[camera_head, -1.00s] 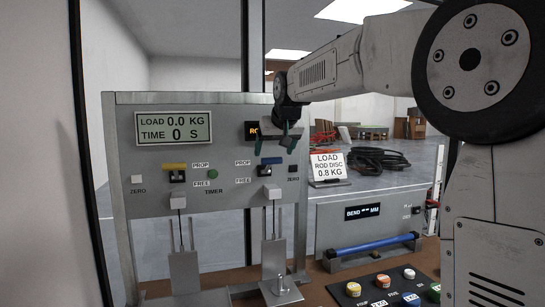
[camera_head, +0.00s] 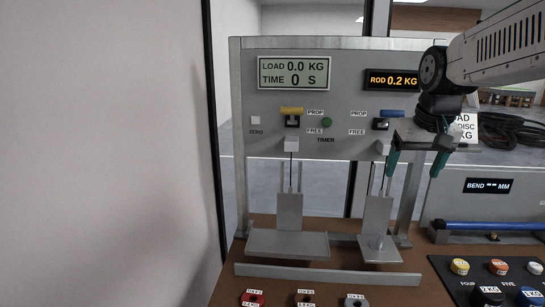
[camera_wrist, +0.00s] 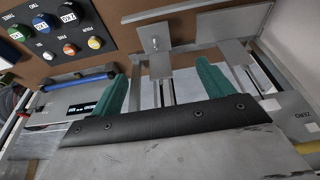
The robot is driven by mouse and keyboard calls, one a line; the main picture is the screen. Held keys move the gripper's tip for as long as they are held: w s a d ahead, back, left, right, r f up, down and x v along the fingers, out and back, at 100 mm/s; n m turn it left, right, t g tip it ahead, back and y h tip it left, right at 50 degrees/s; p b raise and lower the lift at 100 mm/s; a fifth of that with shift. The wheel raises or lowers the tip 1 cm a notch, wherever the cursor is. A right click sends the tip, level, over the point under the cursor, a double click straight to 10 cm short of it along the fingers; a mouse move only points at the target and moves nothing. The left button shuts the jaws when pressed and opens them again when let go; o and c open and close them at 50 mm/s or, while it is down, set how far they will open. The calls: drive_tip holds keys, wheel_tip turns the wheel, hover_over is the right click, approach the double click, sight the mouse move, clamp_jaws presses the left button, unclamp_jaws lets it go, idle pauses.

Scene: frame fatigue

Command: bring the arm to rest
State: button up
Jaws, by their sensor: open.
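My gripper (camera_head: 417,165) hangs from my arm at the right of the head view, in front of the right part of the grey panel (camera_head: 345,75). Its two green fingers are apart with nothing between them. In the wrist view the open fingers (camera_wrist: 160,92) show over the test stand, with the hanging plates beyond them. The left display (camera_head: 293,72) reads load 0.0 kg and time 0 s. The rod display (camera_head: 393,80) reads 0.2 kg. The gripper partly hides the area by the blue lever (camera_head: 391,113).
A yellow lever (camera_head: 291,111) is on the panel. Two metal pans hang below, the left pan (camera_head: 288,244) and right pan (camera_head: 379,250). A bend gauge (camera_head: 488,186) with a blue rod (camera_head: 490,226) and a black weight board (camera_head: 480,267) stand at right. A wall fills the left.

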drive_tip(key=s+a+f, duration=0.1)
drive_tip(key=s+f, duration=0.2)
drive_tip(key=s, duration=0.6)
drive_tip(key=s+a+f+g, duration=0.1)
drive_tip(key=s+a+f, duration=0.1)
drive_tip(key=s, duration=0.7)
drive_tip(key=s+a+f+n+g, duration=0.1)
drive_tip(key=s+f, duration=0.3)
drive_tip(key=s, duration=0.5)
drive_tip(key=shift+s+a+f, duration=0.15)
drive_tip(key=shift+s+f, duration=0.05)
drive_tip(key=shift+f, duration=0.15)
